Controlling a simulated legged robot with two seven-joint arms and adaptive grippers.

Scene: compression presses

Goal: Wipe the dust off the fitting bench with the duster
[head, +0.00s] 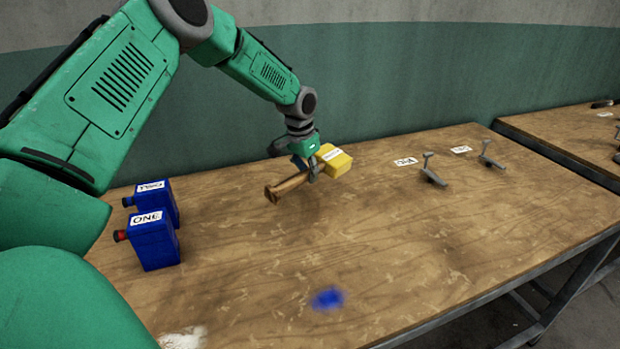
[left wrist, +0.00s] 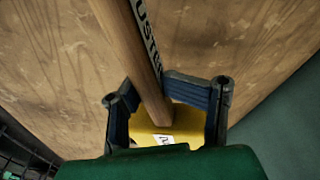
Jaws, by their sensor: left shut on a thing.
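The duster has a wooden handle (head: 287,187) and a yellow head (head: 337,165). My left gripper (head: 313,172) is shut on the duster, over the back part of the bench. The left wrist view shows the handle (left wrist: 150,70) between the two fingers (left wrist: 168,97), with lettering along it, and part of the yellow head (left wrist: 155,137) behind them. Whether the head touches the wood is unclear. The fitting bench (head: 390,230) has a worn wooden top. A whitish dust patch (head: 183,338) lies at its near left edge. My right gripper is not in view.
Blue containers labelled ONE (head: 153,240) and TWO (head: 158,198) stand at the left. A blue patch (head: 327,298) marks the front. Grey tools (head: 432,172) and white labels (head: 406,161) are at the back right. A wall (head: 400,80) runs behind. The bench's right front is clear.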

